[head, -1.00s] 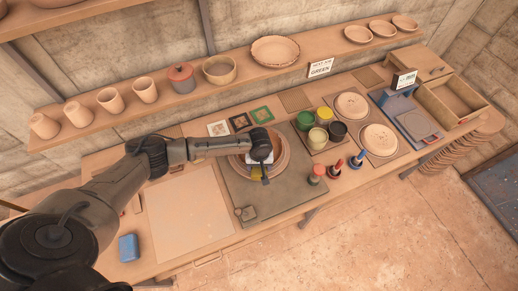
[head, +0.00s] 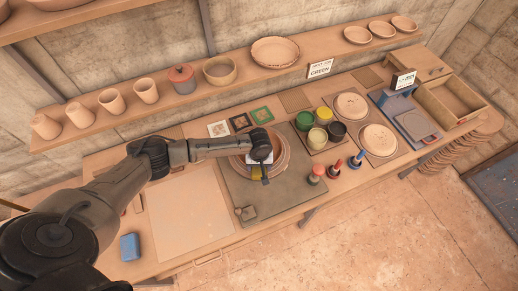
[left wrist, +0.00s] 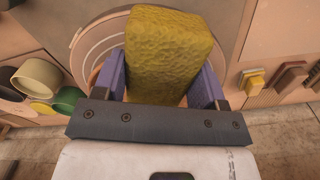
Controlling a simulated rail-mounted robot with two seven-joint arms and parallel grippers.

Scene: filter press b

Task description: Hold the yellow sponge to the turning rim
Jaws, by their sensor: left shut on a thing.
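The yellow sponge (left wrist: 168,55) stands between the purple fingers of my left gripper (left wrist: 166,85), which is shut on it. The dish sits on a grey-green wheel board (head: 290,200). In the left wrist view the dish rim (left wrist: 88,45) curves behind the sponge. I cannot tell whether the sponge touches the rim. The right gripper does not show.
Paint pots (head: 305,120) and coloured stamps (head: 338,168) stand right of the wheel board. A blue sponge-like block (head: 130,247) lies at the front left. A pale board (head: 190,210) lies left of the wheel. A shelf of pots (head: 220,71) runs behind.

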